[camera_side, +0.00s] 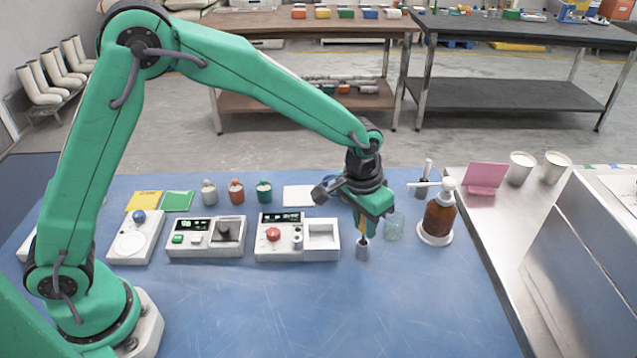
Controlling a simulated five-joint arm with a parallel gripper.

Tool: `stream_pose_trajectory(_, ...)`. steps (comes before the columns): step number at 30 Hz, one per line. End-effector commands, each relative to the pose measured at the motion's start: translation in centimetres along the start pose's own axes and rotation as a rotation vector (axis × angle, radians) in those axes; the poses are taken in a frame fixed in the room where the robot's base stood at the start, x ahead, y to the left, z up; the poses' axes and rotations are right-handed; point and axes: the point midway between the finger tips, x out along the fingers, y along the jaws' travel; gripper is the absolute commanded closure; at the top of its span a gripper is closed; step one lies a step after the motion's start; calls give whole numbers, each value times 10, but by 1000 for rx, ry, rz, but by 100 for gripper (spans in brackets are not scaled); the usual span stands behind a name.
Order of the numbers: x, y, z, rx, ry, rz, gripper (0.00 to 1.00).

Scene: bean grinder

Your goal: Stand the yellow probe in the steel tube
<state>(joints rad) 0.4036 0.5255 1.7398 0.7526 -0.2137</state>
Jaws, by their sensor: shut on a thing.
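The yellow probe (362,227) shows as a thin upright strip between the jaws of my gripper (367,230), which points down and is shut on it. The small grey steel tube (362,251) stands on the blue table right below the jaws. The probe's lower end is at the tube's mouth; I cannot tell whether it is inside or just above it. The upper part of the probe is hidden by my gripper.
A clear glass (394,227) stands close to the right of my gripper, with a brown pump bottle (438,219) beyond it. A white device with a red knob (285,240) is close on the left. The blue table's front (330,315) is clear.

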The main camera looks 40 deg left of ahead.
Motion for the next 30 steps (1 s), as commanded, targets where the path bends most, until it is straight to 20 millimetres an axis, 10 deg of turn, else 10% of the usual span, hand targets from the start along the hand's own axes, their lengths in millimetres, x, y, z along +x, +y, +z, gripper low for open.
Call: stream_pose_trajectory(30,6,0,1,0,-1,0,100)
